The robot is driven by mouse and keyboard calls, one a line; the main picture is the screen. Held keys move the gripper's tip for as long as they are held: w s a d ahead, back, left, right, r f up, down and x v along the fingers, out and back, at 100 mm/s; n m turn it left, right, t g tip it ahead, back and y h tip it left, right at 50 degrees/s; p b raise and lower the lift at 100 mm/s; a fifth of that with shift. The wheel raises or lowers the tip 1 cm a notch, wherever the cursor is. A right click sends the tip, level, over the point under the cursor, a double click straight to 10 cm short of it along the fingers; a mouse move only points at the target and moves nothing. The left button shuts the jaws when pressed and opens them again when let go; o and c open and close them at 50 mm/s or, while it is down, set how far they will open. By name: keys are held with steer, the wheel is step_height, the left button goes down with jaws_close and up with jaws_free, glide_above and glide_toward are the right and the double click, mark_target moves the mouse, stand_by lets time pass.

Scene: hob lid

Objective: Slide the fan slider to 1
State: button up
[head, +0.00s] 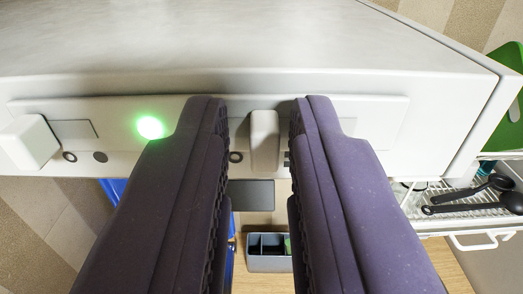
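A pale upright slider knob (264,140), which looks like the fan slider, sticks out from the front control strip of the white appliance (240,85). My gripper (259,118) is open, with one dark finger on each side of this knob. A gap shows between the knob and each finger, so neither finger touches it. The knob sits closer to the right finger. No numbers are legible, so I cannot tell its setting. The fingers hide parts of the control strip.
A green light (150,127) glows left of my gripper. A larger white block-shaped knob (28,142) is at the far left. A white wire rack (463,212) with black utensils (470,207) is at the right. A grey divided box (268,263) stands below.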

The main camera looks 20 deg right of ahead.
steer(key=shift+o, duration=0.8)
steer(key=shift+d, duration=0.15)
steer(key=shift+s, duration=0.1)
steer(key=b+v, duration=0.2)
steer(key=v, duration=0.5)
steer(key=shift+s, duration=0.35)
steer(key=s+a+f+n+y+b, duration=0.1)
steer(key=a+f+b, duration=0.3)
steer(key=b, duration=0.6)
steer(key=s+a+f+n+g+y+b, duration=0.1)
steer(key=s+a+f+y+b, duration=0.1)
steer(key=a+b, duration=0.4)
steer(key=s+a+f+n+g+y+b, duration=0.1)
steer(key=s+a+f+b, duration=0.3)
steer(key=b, duration=1)
steer(key=shift+a+f+y, duration=0.5)
steer(key=shift+a+f, duration=0.3)
steer(key=shift+a, duration=0.1)
